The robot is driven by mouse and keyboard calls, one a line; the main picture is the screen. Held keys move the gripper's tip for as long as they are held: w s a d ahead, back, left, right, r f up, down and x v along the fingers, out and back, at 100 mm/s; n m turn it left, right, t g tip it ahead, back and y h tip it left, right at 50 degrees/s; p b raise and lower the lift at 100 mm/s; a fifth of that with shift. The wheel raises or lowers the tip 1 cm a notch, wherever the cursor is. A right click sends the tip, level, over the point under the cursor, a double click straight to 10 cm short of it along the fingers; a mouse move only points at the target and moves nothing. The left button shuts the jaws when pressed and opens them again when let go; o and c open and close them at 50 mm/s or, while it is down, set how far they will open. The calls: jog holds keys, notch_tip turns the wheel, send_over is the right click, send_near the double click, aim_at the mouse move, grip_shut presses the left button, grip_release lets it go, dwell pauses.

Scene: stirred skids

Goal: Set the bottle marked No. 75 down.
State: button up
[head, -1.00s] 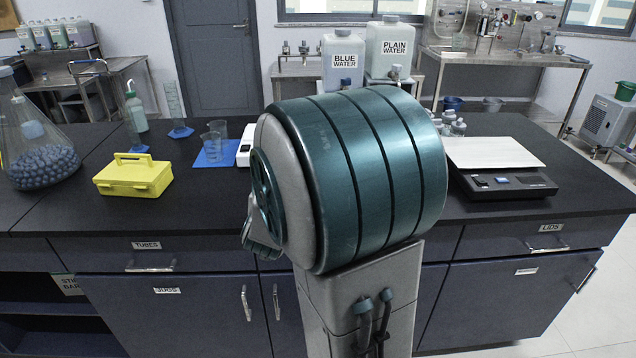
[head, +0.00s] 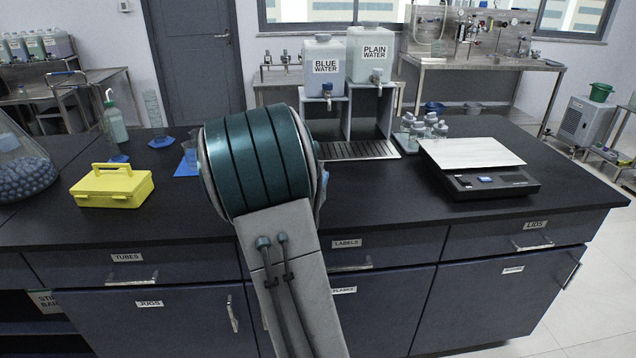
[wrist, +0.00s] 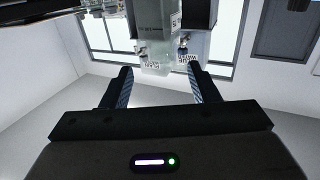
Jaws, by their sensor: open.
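Several small capped bottles (head: 428,126) stand together on a tray near the back of the dark bench, left of the balance. Their markings are too small to read, so I cannot tell which is No. 75. My gripper (wrist: 159,84) shows in the wrist view with its two fingers wide apart and nothing between them. In the head view my own arm hides the gripper.
The blue water jug (head: 325,70) and plain water jug (head: 372,55) stand on dispensers behind a drain grate (head: 358,150). A balance (head: 478,165) is at right, a yellow case (head: 112,188) at left. Bare bench (head: 385,215) lies between.

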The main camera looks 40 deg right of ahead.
jog(key=p+x, duration=0.1)
jog(key=x, duration=0.4)
jog(key=shift+w+r, duration=0.15)
grip_shut()
